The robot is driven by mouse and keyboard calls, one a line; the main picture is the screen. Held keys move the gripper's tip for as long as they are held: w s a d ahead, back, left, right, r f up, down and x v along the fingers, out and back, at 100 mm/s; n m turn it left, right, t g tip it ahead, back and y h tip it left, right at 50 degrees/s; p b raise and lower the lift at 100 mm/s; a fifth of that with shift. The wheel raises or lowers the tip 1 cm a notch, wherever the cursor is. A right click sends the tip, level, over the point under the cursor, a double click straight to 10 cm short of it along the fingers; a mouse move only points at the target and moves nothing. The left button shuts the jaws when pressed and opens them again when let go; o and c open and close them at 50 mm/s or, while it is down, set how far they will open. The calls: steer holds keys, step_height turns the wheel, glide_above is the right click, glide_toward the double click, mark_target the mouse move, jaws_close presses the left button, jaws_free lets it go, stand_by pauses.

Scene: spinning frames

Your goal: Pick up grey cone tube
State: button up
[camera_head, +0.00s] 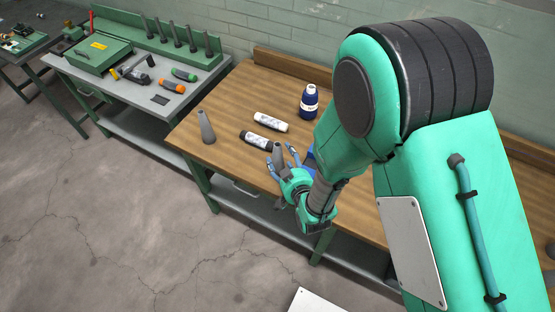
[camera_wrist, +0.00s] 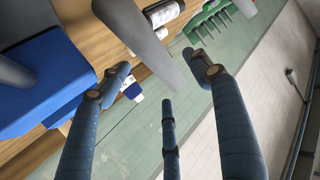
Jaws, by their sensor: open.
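Two grey cone tubes stand on the wooden workbench (camera_head: 235,110). One grey cone tube (camera_head: 207,127) is near its left front corner, apart from my gripper. The other grey cone tube (camera_head: 278,154) is at my gripper (camera_head: 281,156), near the front edge. In the wrist view a grey cone tube (camera_wrist: 143,38) reaches in between the fingertips of my open gripper (camera_wrist: 157,64). The blue fingers are spread around it, and I see no firm contact. My arm hides part of the bench.
A black-capped tube (camera_head: 257,140), a white tube (camera_head: 270,122) and a dark blue bottle (camera_head: 309,101) are behind the gripper. A blue box (camera_wrist: 45,72) is close on the left in the wrist view. A grey side bench (camera_head: 135,103) holds tools.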

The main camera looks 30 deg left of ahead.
mark_target(281, 153)
steer(key=shift+w+a, duration=0.1)
steer(key=shift+x, duration=2.5)
steer(key=shift+w, duration=0.1)
